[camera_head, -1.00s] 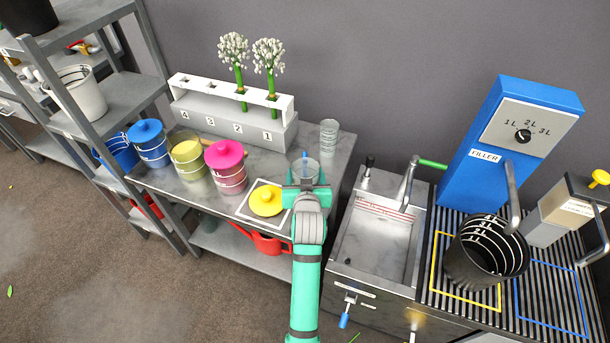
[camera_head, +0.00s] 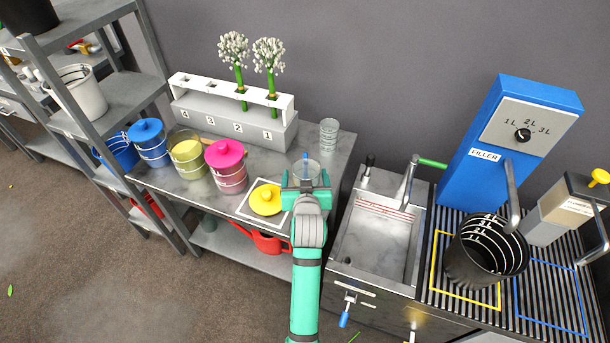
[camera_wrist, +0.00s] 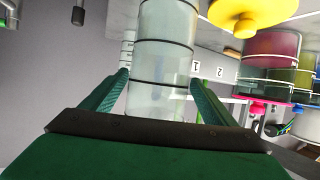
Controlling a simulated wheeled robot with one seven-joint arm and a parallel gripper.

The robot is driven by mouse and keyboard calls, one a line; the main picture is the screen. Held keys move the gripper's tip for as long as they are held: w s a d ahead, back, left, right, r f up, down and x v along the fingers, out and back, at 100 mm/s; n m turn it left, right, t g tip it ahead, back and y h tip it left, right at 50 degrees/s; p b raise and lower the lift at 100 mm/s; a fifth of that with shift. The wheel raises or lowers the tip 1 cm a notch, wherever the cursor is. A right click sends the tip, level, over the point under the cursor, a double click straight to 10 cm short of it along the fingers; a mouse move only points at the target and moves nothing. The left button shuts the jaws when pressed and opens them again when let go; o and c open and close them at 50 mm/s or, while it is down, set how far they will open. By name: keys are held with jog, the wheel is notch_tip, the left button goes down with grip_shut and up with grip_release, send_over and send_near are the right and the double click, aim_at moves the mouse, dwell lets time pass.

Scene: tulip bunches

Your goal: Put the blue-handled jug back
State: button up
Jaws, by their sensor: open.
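The clear jug (camera_head: 313,167) stands near the right end of the metal table, with a blue handle (camera_head: 306,158) showing at its rim. My gripper (camera_head: 306,186) is open in front of it and hides its lower part in the head view. In the wrist view a clear banded cylinder (camera_wrist: 162,45), apparently this jug, stands between the two spread fingers of my gripper (camera_wrist: 158,78). I cannot tell whether either finger touches it.
A yellow lid (camera_head: 266,199) lies on a white-framed square left of my gripper. A clear cup (camera_head: 328,134) is behind. The sink (camera_head: 376,240) is at right.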

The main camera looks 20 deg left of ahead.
jog(key=v, duration=1.1)
jog(key=s+d+f+m+t+h, duration=0.1)
jog(key=s+d+f, duration=0.5)
jog(key=s, duration=0.2)
jog(key=s+d+f+m+h, duration=0.1)
jog(key=s+d+f, duration=0.4)
jog(key=s, duration=0.3)
jog(key=s+d+r+m+h, duration=0.1)
jog(key=s+d, duration=0.1)
jog(key=s, duration=0.7)
jog(key=s+d+r+m+t+h, duration=0.1)
jog(key=s+d, duration=0.2)
jog(key=s, duration=0.7)
jog(key=shift+s+r+t+h, duration=0.25)
jog(key=shift+r+t+h, duration=0.05)
jog(key=shift+r, duration=0.1)
